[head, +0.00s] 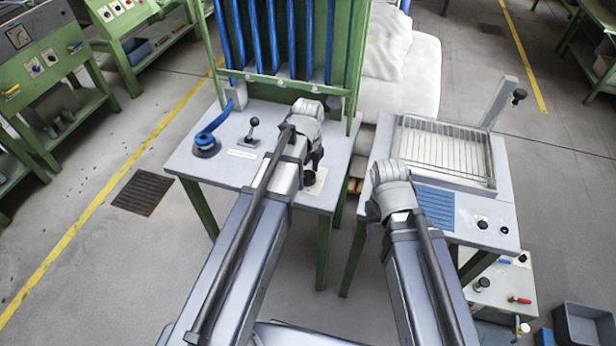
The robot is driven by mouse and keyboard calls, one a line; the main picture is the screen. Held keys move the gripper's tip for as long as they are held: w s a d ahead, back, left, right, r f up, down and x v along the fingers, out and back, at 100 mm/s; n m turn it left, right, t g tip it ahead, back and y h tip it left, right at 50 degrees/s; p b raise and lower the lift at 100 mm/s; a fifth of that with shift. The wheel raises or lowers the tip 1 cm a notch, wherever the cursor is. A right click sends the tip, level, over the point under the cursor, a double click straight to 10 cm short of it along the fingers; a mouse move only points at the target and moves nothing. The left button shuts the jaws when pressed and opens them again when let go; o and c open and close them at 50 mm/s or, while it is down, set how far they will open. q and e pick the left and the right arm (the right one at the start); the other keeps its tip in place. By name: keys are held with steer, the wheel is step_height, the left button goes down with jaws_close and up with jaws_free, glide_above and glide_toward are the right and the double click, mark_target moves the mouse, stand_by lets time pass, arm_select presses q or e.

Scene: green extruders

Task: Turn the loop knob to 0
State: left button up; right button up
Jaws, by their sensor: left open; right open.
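The end of my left arm is above the table of the green machine in the middle. My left gripper (316,157) shows only as a dark part under the wrist, beside a small labelled panel (314,182); it is open, its fingertips mostly hidden. No loop label is readable; which knob is the loop knob I cannot tell.
A blue curved handle (207,138) and a black lever (252,131) stand on the middle table. Blue tubes (270,35) rise behind. A wire grid tray (445,150) lies on the right machine. A grey bin (585,325) stands on the floor; the left floor is mostly clear.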

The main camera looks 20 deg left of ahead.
arm_select(q)
steer(key=c, duration=1.4)
